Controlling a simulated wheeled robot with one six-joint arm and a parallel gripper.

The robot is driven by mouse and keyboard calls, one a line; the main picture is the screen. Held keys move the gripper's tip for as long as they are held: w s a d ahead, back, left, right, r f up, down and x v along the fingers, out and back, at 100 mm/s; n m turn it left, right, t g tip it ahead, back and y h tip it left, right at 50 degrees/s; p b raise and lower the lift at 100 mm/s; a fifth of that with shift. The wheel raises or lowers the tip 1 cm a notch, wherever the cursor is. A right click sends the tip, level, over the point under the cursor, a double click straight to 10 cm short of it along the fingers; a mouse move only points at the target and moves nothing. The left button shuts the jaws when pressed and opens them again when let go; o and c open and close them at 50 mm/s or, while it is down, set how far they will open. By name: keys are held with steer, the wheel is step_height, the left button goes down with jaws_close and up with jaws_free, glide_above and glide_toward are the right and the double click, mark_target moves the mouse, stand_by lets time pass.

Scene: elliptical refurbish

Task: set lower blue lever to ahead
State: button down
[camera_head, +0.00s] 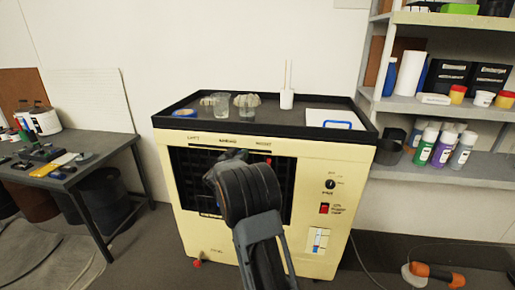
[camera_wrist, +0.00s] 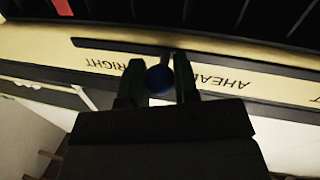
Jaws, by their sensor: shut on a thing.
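The lower blue lever shows in the wrist view as a round blue knob (camera_wrist: 158,80) on a short dark stem. The stem comes out of a dark slot (camera_wrist: 110,45) in a cream panel. The knob stands between the upside-down labels RIGHT, to its left, and AHEAD, to its right, close to the near end of AHEAD. My gripper (camera_wrist: 160,70) is shut on the knob, one finger on each side. One finger covers part of AHEAD. In the head view my arm hides the gripper and the lever in front of the cream machine (camera_head: 350,160).
A red lever or marker (camera_wrist: 63,7) shows among the dark grille slats. The machine's top tray (camera_head: 190,103) holds glass jars. A dial (camera_head: 330,184), red switch (camera_head: 323,209) and small slider panel (camera_head: 318,241) are on the right. Tables and shelves (camera_head: 450,105) flank it.

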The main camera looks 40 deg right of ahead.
steer(key=w+a+p, duration=0.1)
steer(key=w+a, duration=0.1)
steer(key=w+a+p, duration=0.1)
steer(key=w, duration=0.1)
steer(key=shift+w+a+r, duration=0.15)
steer(key=shift+a+r, duration=0.05)
steer(key=shift+a, duration=0.15)
steer(key=shift+w+a+f, duration=0.15)
steer(key=shift+w+a, duration=0.1)
steer(key=c, duration=0.9)
jaws_free()
steer(key=shift+o, duration=0.2)
steer(key=v, duration=1.3)
steer(key=shift+s+a, duration=0.2)
steer(key=shift+a, duration=0.15)
